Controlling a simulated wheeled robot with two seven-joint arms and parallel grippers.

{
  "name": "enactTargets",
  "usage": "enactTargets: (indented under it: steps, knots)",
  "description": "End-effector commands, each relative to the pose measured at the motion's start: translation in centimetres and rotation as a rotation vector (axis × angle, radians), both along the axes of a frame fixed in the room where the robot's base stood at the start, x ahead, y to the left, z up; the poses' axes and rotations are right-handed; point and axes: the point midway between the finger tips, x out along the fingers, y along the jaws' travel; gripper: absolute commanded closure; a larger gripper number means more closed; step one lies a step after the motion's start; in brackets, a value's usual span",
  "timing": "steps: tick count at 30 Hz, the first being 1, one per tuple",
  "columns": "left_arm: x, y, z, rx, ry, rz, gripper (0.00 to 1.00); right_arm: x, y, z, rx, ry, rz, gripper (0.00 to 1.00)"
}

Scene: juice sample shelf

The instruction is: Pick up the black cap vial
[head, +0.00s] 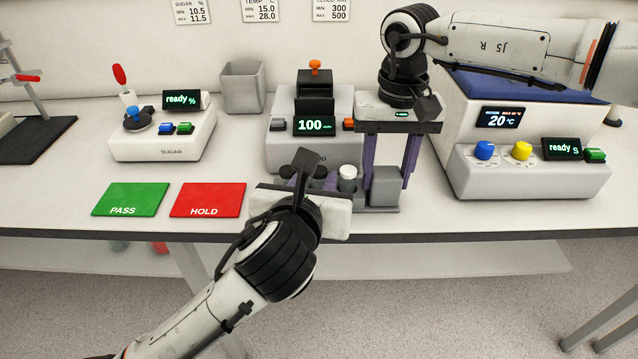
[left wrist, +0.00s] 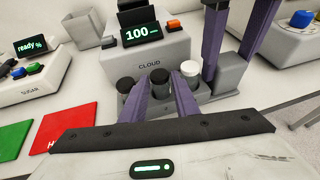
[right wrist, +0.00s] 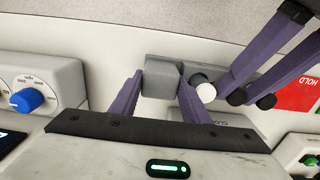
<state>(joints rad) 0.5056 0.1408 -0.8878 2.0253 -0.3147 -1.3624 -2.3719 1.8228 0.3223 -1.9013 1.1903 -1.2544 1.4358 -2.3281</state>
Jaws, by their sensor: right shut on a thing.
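Two black cap vials stand in a grey rack (left wrist: 214,97), one at the left (left wrist: 127,86) and one in the middle (left wrist: 159,77) in the left wrist view. A white cap vial (left wrist: 190,70) stands to their right. My left gripper (left wrist: 160,88) is open and low at the rack, its fingers on either side of the middle black cap vial; contact cannot be told. In the head view its wrist mostly hides the black caps. My right gripper (right wrist: 158,95) is shut on the grey block (right wrist: 161,79) at the rack's end, also visible in the head view (head: 386,186).
The cloud meter (head: 285,153) reads 100 behind the rack. The sugar meter (head: 190,138) stands left, the meter with blue and yellow knobs (head: 530,178) right. The green PASS mat (head: 130,199) and red HOLD mat (head: 208,200) lie empty. The table's front edge is close to the rack.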

Motion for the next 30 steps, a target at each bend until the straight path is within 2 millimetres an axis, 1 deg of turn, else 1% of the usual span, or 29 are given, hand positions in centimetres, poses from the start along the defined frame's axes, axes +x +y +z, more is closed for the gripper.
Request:
enactTargets:
  steps: [1, 3, 6, 13, 14, 18, 26, 29, 30]
  knots:
    - [0.8, -0.1, -0.3, -0.001, 0.002, 0.003, 0.72, 0.0, 0.0, 0.1, 0.001, -0.002, 0.0, 0.89]
    - [1.6, -0.3, -0.6, 0.0, 0.001, 0.002, 0.72, 0.0, 0.0, 0.1, 0.001, -0.002, 0.0, 0.89]
    - [2.2, -0.4, -0.8, -0.001, 0.0, 0.0, 0.72, 0.0, 0.0, 0.1, 0.001, -0.002, 0.0, 0.89]
    - [2.3, -0.4, -0.9, -0.001, -0.001, 0.0, 0.72, 0.0, 0.0, 0.1, 0.001, -0.001, 0.0, 0.89]
    - [2.3, -0.4, -0.9, -0.001, -0.001, 0.0, 0.76, 0.0, 0.0, 0.1, 0.001, -0.001, 0.0, 0.89]
    - [2.3, -0.4, -0.9, -0.001, 0.0, 0.0, 0.99, 0.0, 0.0, 0.1, 0.001, -0.001, 0.0, 0.89]
    - [2.3, -0.4, -0.7, -0.001, -0.002, 0.0, 0.99, 0.0, 0.0, 0.1, 0.001, -0.001, 0.0, 0.89]
    - [2.3, -0.5, 0.4, -0.003, -0.005, -0.001, 0.99, 0.0, 0.0, 0.1, 0.001, -0.001, 0.0, 0.89]
    - [2.4, -0.4, 1.0, -0.003, -0.007, -0.001, 0.99, 0.0, 0.0, 0.1, 0.001, -0.001, 0.0, 0.89]
